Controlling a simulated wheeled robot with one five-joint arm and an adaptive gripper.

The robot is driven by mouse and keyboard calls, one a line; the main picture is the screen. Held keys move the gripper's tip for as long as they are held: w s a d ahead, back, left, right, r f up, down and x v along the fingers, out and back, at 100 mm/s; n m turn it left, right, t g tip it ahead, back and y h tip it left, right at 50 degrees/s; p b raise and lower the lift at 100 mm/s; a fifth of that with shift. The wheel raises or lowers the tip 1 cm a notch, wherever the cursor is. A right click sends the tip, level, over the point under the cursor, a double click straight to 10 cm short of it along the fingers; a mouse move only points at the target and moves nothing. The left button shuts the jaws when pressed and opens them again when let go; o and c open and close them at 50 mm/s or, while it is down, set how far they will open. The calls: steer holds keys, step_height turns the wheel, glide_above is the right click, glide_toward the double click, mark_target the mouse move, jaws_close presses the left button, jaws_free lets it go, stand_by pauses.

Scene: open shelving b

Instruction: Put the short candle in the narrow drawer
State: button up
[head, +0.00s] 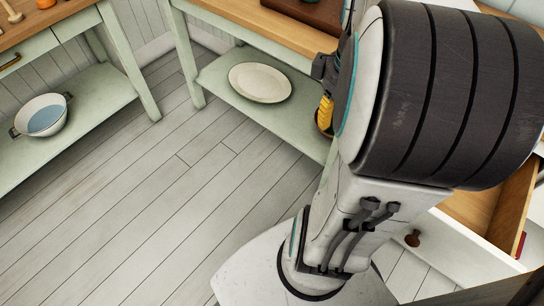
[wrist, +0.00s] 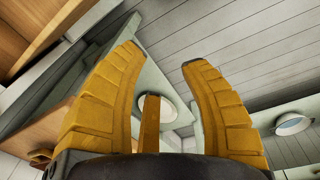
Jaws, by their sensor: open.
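In the head view, one yellow finger (head: 326,112) shows beside my arm, in front of the far table; the rest is hidden by the arm. An open drawer (head: 512,205) with a bare wooden side and a dark round knob on its pale front stands at the right. Most of its inside is hidden behind my arm, and I cannot tell if it is the narrow drawer. I see no short candle in either view.
A plate (head: 260,82) lies on the far table's low shelf. A two-handled pot (head: 43,115) stands on the left table's low shelf. A dark brown box or tray (head: 306,12) sits on the far wooden top. The plank floor (head: 150,210) between is clear.

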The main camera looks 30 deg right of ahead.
steer(key=s+a+f+t, duration=0.1)
steer(key=a, duration=1.6)
steer(key=shift+f+t+y, duration=0.3)
steer(key=shift+f+y, duration=0.05)
steer(key=shift+y, duration=0.05)
